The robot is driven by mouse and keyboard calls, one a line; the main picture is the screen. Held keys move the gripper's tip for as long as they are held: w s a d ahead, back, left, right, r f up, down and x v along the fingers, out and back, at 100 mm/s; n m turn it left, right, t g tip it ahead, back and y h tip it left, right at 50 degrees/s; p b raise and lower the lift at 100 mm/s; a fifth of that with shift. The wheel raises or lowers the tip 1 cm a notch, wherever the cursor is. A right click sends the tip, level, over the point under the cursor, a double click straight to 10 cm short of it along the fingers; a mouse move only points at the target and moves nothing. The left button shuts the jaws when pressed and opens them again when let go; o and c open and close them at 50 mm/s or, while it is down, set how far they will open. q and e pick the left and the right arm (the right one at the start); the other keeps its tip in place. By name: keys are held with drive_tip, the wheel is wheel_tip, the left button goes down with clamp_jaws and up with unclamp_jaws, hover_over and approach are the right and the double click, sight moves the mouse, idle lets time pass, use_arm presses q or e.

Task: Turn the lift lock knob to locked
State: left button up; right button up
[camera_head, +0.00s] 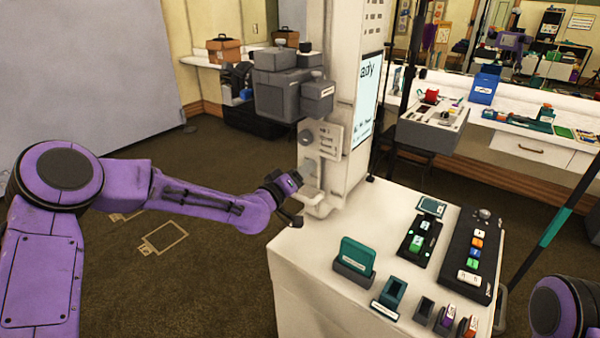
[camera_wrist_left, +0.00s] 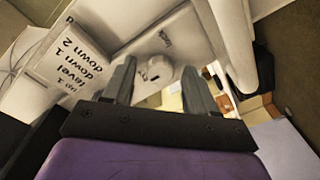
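In the head view my left gripper (camera_head: 296,200) is at the lower part of the white lift column (camera_head: 343,100), by a pale bracket. That view does not clearly show the knob or its setting. My right gripper is out of view.
A label (camera_wrist_left: 72,58) with level settings is beside the knob. A grey camera-like unit (camera_head: 285,92) sits higher on the column. The white counter (camera_head: 310,265) at the right holds a teal card holder (camera_head: 355,258) and button panels (camera_head: 472,255). Open carpet lies left of it.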

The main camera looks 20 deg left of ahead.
use_arm(q)
drive_tip(key=c, duration=1)
drive_tip(key=shift+m, duration=0.3)
drive_tip(key=shift+f+m+h+b, duration=0.1)
drive_tip(key=shift+m+h+b, duration=0.15)
drive_tip(key=shift+m+b, duration=3.55)
drive_tip(key=shift+f+m+h+b, duration=0.1)
drive_tip(key=shift+m+h+b, duration=0.15)
drive_tip(key=shift+m+b, duration=3.5)
drive_tip(key=m+p, duration=0.2)
drive_tip(key=m, duration=0.1)
drive_tip(key=shift+r+p, duration=0.1)
drive_tip(key=shift+p, duration=0.3)
drive_tip(key=o, duration=1.1)
drive_tip(key=shift+c, duration=0.2)
